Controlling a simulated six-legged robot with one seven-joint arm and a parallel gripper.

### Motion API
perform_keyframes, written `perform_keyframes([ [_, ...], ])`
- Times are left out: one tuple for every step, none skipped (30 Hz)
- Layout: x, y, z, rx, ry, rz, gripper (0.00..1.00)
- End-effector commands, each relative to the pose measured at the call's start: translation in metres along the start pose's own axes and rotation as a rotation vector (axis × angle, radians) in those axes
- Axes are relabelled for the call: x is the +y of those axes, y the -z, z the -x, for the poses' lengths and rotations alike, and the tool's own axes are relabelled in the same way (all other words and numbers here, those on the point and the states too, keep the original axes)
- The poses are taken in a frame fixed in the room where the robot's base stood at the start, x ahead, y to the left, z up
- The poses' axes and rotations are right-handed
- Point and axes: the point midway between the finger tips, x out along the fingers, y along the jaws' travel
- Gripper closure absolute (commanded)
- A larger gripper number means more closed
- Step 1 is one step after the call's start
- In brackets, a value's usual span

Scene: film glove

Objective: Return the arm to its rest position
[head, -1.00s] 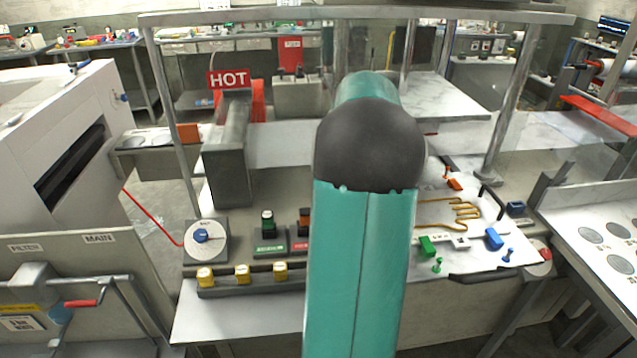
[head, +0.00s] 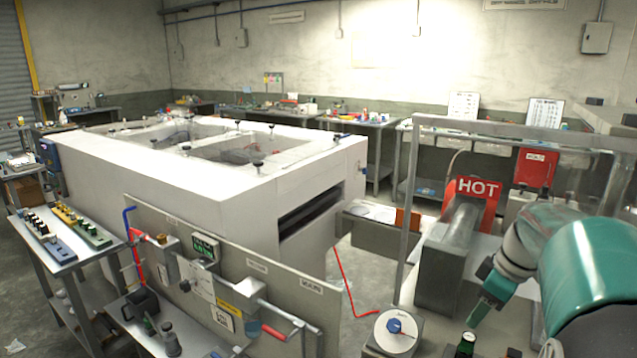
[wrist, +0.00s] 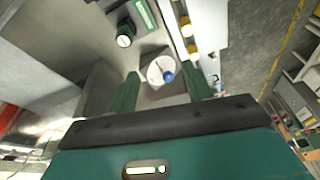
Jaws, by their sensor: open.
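My gripper (head: 482,302) shows at the lower right of the head view, at the end of my teal arm. It points down and left, and it looks empty. In the wrist view, its two green fingers (wrist: 162,88) stand apart. A dial with a blue knob (wrist: 161,70) appears between them in the picture, with no contact visible. The same dial (head: 395,330) shows in the head view, below and left of my gripper. My arm's lower part is cut off by the picture's right edge.
A grey block with a red HOT sign (head: 478,189) stands close behind my gripper. A metal frame post (head: 408,205) rises left of it. A large white machine (head: 215,185) fills the middle left. A panel with a red-handled lever (head: 273,332) stands at the front.

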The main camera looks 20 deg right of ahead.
Motion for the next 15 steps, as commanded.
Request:
perform_keyframes([
  [-0.027,0.020,0.003,-0.010,-0.021,-0.018,0.50],
  [-0.040,0.029,0.003,-0.016,-0.034,-0.038,0.50],
  [-0.059,0.039,0.003,-0.020,-0.050,-0.065,0.50],
  [-0.072,0.046,0.003,-0.021,-0.065,-0.085,0.50],
  [-0.086,0.052,0.003,-0.021,-0.077,-0.106,0.50],
  [-0.104,0.059,0.003,-0.018,-0.096,-0.132,0.50],
  [-0.118,0.063,0.003,-0.014,-0.109,-0.153,0.50],
  [-0.132,0.067,0.003,-0.008,-0.121,-0.173,0.50],
  [-0.150,0.071,0.002,0.001,-0.137,-0.199,0.50],
  [-0.163,0.073,0.001,0.011,-0.149,-0.219,0.50],
  [-0.176,0.075,0.000,0.022,-0.160,-0.240,0.50],
  [-0.193,0.076,-0.001,0.039,-0.173,-0.266,0.50],
  [-0.205,0.077,-0.003,0.053,-0.181,-0.285,0.50],
  [-0.217,0.076,-0.004,0.067,-0.189,-0.305,0.50],
  [-0.232,0.076,-0.006,0.090,-0.197,-0.333,0.50],
])
